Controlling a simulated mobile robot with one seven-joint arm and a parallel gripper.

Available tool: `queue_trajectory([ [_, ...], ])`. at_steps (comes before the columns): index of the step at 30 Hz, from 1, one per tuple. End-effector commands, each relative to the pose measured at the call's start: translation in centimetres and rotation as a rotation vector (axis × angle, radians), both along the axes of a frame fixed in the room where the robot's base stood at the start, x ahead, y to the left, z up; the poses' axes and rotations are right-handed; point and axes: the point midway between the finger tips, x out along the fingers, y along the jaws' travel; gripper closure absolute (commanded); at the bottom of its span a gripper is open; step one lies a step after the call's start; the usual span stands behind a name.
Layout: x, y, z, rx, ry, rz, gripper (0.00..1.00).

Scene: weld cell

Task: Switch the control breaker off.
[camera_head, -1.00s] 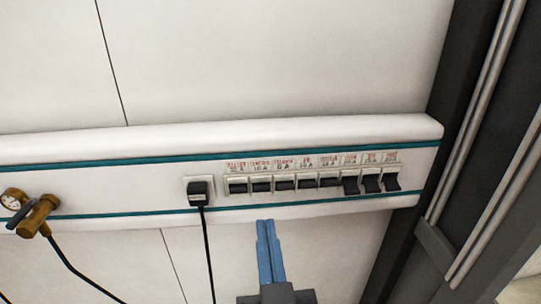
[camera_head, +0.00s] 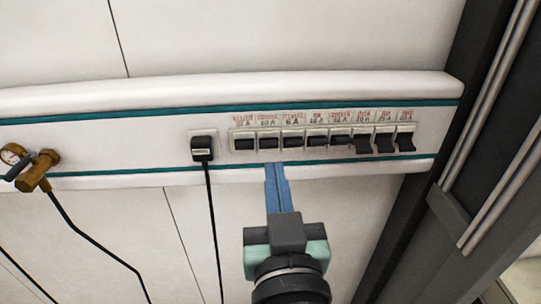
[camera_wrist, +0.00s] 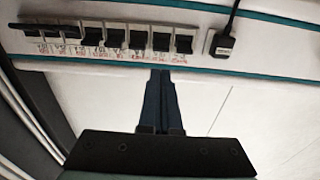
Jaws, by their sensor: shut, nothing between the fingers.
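A row of breakers (camera_head: 317,141) sits in the white wall trunking, with small red labels above it in the head view. The labels are too blurred to tell surely which one is the control breaker. The black levers of the three rightmost breakers (camera_head: 384,144) hang lower than the others, which sit alike. The row also shows upside down in the wrist view (camera_wrist: 115,38). My gripper (camera_head: 277,168) has its blue fingers together and empty, pointing up just below the row, near the second and third breakers from the left. In the wrist view, the fingertips (camera_wrist: 160,73) show beside the label strip.
A black plug (camera_head: 202,148) with a hanging cable sits left of the breakers. A brass valve with a gauge (camera_head: 35,170) and a hose is at the far left. A dark upright post (camera_head: 425,200) stands at the right.

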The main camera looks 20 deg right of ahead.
Motion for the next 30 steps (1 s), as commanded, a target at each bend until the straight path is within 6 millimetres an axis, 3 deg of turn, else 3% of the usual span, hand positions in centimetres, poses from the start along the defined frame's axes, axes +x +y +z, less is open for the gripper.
queue_trajectory([
  [16, 2.9, -0.6, -0.2, -0.001, -0.004, 0.000, 1.00],
  [24, 6.7, -1.4, 0.6, 0.000, 0.000, 0.001, 1.00],
  [30, 7.7, -1.6, 0.6, 0.000, 0.001, 0.001, 1.00],
])
